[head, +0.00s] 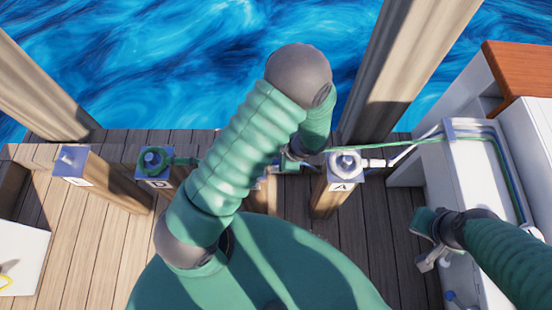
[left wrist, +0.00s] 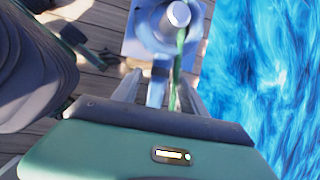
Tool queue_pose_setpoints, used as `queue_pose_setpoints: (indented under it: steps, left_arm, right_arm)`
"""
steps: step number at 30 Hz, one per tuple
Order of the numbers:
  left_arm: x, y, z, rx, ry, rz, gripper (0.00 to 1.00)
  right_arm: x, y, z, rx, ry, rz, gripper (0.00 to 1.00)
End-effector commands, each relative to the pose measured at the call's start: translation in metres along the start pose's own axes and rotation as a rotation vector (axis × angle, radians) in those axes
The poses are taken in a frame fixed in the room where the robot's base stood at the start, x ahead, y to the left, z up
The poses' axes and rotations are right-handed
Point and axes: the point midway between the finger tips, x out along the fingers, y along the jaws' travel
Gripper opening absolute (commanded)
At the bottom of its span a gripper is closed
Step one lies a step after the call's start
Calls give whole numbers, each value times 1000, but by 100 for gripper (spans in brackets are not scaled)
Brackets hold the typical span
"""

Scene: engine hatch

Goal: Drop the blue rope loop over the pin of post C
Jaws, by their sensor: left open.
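My left gripper (head: 293,158) hangs beside post A (head: 345,165), partly hidden by my own arm. In the left wrist view, its open fingers (left wrist: 158,92) straddle a blue-grey strip and a green rope (left wrist: 176,85) below a pin's metal cap (left wrist: 178,14). I cannot tell whether the strip is the blue rope loop; no clear loop shows. Post D (head: 153,160) has green rope around its pin. The far-left post (head: 72,160) has a bare-looking metal pin; its label is too small to read. My right gripper (head: 428,242) is at the right; its jaws are unclear.
Thick wooden pillars (head: 405,60) rise behind the posts at the water's edge. A white surface (head: 22,255) lies at lower left. Planks (head: 85,245) there are clear.

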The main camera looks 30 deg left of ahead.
Motion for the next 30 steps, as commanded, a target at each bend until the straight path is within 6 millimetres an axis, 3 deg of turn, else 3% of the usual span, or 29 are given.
queue_pose_setpoints:
  steps: [5,18,23,30]
  left_arm:
    - [-25,-2,0,-1,3,-3,50]
    - [-146,-2,-1,1,3,-2,50]
    - [-165,-1,-1,2,0,-1,50]
    - [-168,0,-1,1,-1,1,50]
  right_arm:
    - [-8,0,-2,0,0,0,0]
    - [-34,0,-8,0,0,0,0]
    - [-36,0,-8,0,0,0,0]
    - [-36,0,-8,0,0,0,0]
